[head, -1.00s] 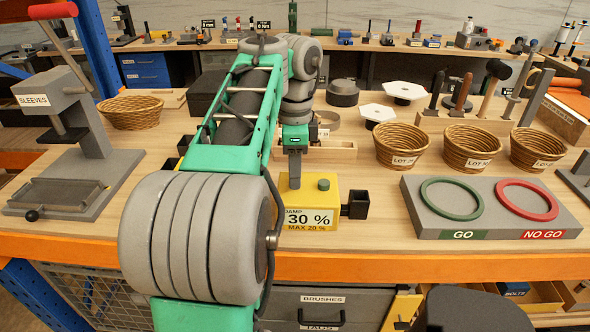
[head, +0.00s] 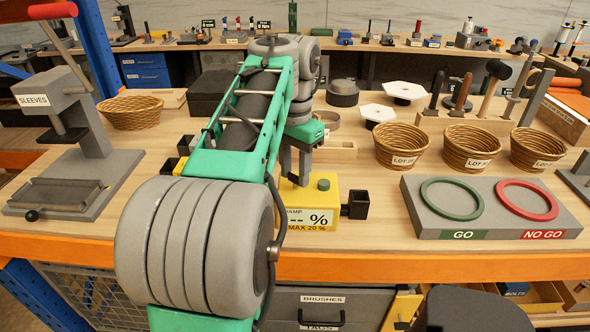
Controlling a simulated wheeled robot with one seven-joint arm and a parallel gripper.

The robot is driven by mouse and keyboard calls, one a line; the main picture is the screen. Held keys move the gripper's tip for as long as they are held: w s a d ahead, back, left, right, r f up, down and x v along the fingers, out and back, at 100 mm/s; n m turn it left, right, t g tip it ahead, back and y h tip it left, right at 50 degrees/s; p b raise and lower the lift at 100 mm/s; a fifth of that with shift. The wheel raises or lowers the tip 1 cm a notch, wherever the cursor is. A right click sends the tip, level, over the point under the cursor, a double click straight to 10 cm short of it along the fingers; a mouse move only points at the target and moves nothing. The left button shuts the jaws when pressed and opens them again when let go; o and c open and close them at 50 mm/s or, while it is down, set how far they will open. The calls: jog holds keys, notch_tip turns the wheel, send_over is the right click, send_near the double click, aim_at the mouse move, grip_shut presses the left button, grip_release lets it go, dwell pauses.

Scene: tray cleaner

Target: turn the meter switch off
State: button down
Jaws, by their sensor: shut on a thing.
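The yellow damp meter (head: 312,219) stands on the bench near its front edge. Its display reads "-- %" above "MAX 20 %", and my arm covers its left part. A green knob (head: 323,184) sits on its top, and a black open box-shaped part (head: 357,205) sticks out at its right side. My gripper (head: 293,181) points down at the top of the meter, left of the green knob. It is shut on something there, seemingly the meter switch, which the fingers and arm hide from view.
A grey gauge board (head: 408,206) with a green ring and a red ring is right of the meter. Wicker baskets (head: 470,147) stand behind it. A grey press (head: 83,140) stands at left. Bare bench lies between the meter and the board.

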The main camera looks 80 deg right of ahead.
aim_at(295, 175)
jog(key=n, duration=0.3)
jog(key=shift+n, duration=2.2)
jog(key=c, duration=0.9)
grip_release()
notch_tip(295, 175, up, 8)
jog(key=shift+f+p, duration=0.1)
jog(key=shift+p, duration=0.6)
